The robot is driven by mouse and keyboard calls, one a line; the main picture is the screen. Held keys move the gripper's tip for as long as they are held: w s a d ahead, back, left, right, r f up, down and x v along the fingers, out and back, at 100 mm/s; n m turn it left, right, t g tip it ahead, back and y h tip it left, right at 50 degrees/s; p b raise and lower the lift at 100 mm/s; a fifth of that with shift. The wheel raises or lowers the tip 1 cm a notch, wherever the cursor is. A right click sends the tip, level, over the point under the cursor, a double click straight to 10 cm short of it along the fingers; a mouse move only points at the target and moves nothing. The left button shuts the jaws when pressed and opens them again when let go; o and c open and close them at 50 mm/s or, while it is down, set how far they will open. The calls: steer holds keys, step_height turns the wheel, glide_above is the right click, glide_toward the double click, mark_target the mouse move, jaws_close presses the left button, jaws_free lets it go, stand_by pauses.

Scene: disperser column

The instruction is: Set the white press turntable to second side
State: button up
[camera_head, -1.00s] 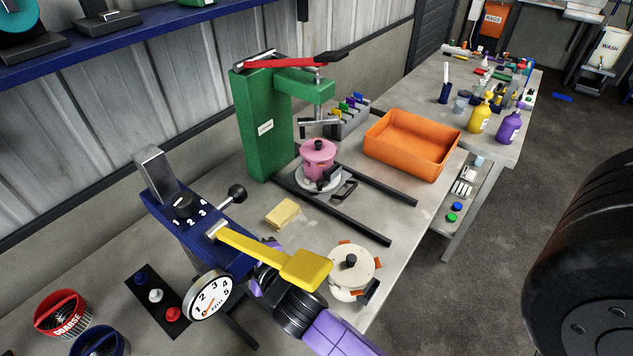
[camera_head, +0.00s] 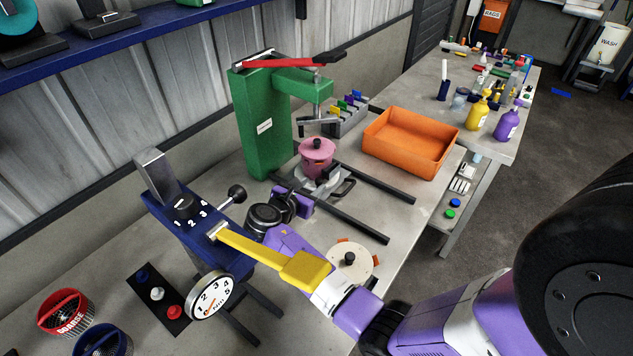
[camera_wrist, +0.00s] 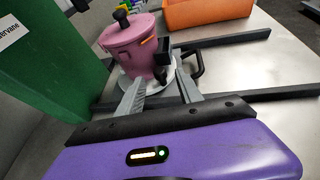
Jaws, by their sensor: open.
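The white turntable (camera_head: 333,186) is a round plate at the foot of the green press (camera_head: 262,130). A pink lidded pot (camera_head: 317,158) stands upright on it. A black loop handle (camera_head: 345,189) juts from its right side. In the wrist view the turntable (camera_wrist: 173,84) lies just ahead of my gripper (camera_wrist: 160,88). The two grey fingers are apart, with their tips over the near rim and nothing held. I cannot tell whether they touch it. In the head view my gripper (camera_head: 309,192) is at the turntable's near left side, its fingers partly hidden.
Two dark rails (camera_head: 370,183) run out from the press. An orange bin (camera_head: 410,140) stands behind them. A navy machine with a yellow lever (camera_head: 275,255) rises close beside my forearm. A cream lidded pot (camera_head: 350,258) is partly hidden by my arm.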

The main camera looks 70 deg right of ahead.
mark_target(318, 181)
steer(key=shift+x, duration=2.15)
steer(key=shift+c, duration=0.2)
jaws_close()
